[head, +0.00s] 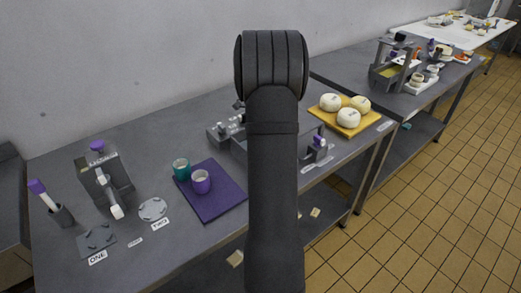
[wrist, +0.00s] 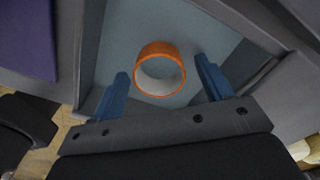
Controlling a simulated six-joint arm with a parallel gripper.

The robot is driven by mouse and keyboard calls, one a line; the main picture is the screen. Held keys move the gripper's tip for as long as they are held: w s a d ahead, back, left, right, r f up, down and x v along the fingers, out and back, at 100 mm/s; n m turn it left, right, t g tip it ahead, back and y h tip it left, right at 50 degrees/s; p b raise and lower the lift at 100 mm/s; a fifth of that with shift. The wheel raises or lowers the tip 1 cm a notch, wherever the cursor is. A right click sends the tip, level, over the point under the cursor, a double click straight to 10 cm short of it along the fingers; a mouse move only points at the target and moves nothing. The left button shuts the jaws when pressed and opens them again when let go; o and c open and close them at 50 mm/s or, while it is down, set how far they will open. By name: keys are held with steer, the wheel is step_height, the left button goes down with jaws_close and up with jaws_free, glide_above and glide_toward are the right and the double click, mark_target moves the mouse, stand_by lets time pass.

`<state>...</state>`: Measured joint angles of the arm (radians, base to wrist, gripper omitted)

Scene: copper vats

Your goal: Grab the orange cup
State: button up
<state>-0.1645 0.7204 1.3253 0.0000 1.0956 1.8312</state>
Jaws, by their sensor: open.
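The orange cup (wrist: 160,52) shows in the wrist view, seen from above, with an orange rim and a pale inside. It stands in a grey, open-topped bin (wrist: 110,35). My gripper (wrist: 163,80) is open, with a blue finger on each side of the cup's near part. The fingers do not appear to touch it, and their height against the rim is hard to tell. In the head view my own arm hides the gripper and the cup.
A purple mat (head: 222,205) holds a teal cup (head: 181,169) and a purple cup (head: 201,181), left of my arm. A yellow board (head: 372,124) with white round items lies right.

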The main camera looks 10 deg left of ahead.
steer(key=shift+f, duration=1.45)
steer(key=c, duration=1.1)
